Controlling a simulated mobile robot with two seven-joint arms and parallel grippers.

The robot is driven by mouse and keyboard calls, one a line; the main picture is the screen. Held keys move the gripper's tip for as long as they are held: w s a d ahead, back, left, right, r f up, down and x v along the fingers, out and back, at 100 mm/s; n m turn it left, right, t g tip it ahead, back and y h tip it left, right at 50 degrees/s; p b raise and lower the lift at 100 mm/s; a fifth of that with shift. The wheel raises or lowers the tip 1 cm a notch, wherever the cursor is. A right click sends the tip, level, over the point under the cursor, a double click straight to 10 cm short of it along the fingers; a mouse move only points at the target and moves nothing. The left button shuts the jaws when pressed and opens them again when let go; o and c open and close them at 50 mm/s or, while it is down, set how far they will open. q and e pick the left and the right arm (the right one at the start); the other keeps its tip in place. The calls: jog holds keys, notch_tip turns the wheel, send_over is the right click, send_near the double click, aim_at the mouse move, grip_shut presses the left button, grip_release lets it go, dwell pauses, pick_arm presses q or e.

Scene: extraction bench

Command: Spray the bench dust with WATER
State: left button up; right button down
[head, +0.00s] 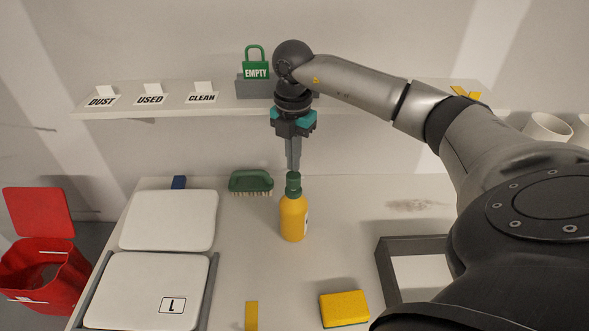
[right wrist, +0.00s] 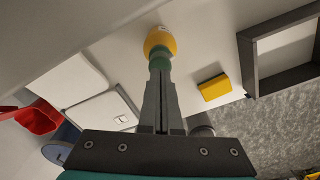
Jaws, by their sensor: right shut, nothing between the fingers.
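A yellow bottle (head: 293,217) with a green cap stands upright on the bench. Its label is turned mostly away, so I cannot read whether it says WATER. A grey-brown dust patch (head: 415,204) lies on the bench to the right of the bottle. My right gripper (head: 293,168) points down just above the green cap, fingers shut and empty. In the right wrist view the bottle (right wrist: 160,42) shows just beyond the fingertips (right wrist: 161,72); I cannot tell if they touch the cap. My left gripper is not in view.
A green brush (head: 251,181) lies behind the bottle. A yellow sponge (head: 344,307) lies in front, beside a dark-framed tray (head: 383,268). White lidded boxes (head: 168,220) fill the left side. A shelf (head: 180,107) with signs and a green EMPTY padlock (head: 256,65) runs above. A red bin (head: 40,268) stands left.

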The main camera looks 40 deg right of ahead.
jog(key=shift+f, duration=0.1)
jog(key=shift+f+b, duration=0.6)
jog(key=shift+f, duration=0.4)
jog(key=shift+r+p, duration=1)
jog(key=shift+r, duration=0.2)
jog(key=shift+f, duration=0.2)
